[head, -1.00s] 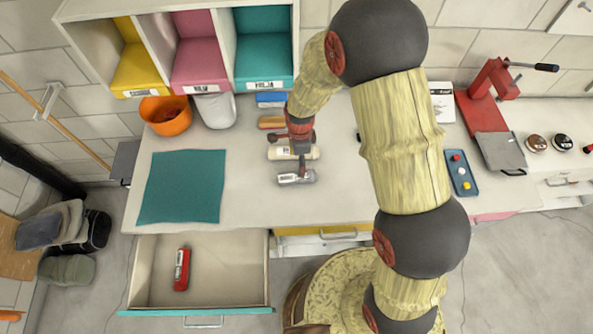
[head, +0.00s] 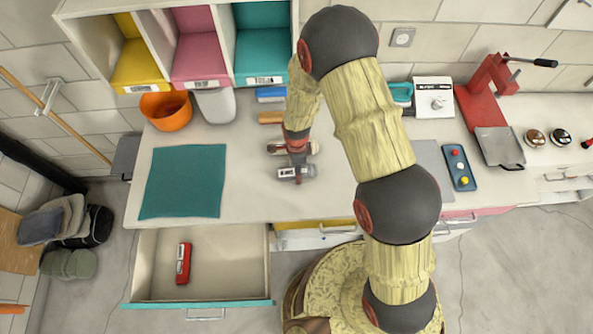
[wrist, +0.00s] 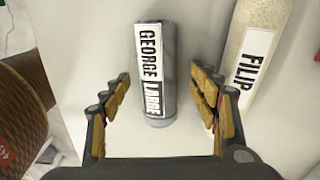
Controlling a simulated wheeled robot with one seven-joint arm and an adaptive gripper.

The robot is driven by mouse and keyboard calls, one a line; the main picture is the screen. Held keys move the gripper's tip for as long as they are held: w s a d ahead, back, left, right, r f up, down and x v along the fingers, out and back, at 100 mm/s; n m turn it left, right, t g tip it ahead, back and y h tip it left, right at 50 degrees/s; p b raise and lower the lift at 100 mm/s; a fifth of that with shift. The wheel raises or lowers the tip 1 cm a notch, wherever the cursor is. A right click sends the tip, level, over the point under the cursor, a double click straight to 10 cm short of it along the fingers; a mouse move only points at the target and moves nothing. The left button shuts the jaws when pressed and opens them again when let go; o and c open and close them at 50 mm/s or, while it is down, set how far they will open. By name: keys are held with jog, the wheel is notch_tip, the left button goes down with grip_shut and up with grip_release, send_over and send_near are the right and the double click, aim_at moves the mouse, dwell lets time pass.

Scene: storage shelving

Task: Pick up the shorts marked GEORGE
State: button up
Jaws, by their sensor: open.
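The shorts marked GEORGE are a grey roll with a white label reading GEORGE LARGE (wrist: 168,100). In the wrist view the roll points away from me, between my gripper's (wrist: 160,80) spread fingers, with a gap on both sides. In the head view the grey roll (head: 310,172) lies on the counter near its front edge, partly covered by my gripper (head: 298,163), which is above it. My gripper is open and empty.
A cream roll marked FILIP (wrist: 258,40) lies close on the right in the wrist view. Orange (head: 270,117) and blue (head: 270,95) rolls lie further back. A teal mat (head: 183,182) is to the left. An open drawer (head: 240,265) holds a red roll (head: 183,263).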

jog(key=shift+c, duration=0.7)
jog(key=c, duration=1.1)
jog(key=shift+r, duration=0.1)
jog(key=shift+c, duration=0.4)
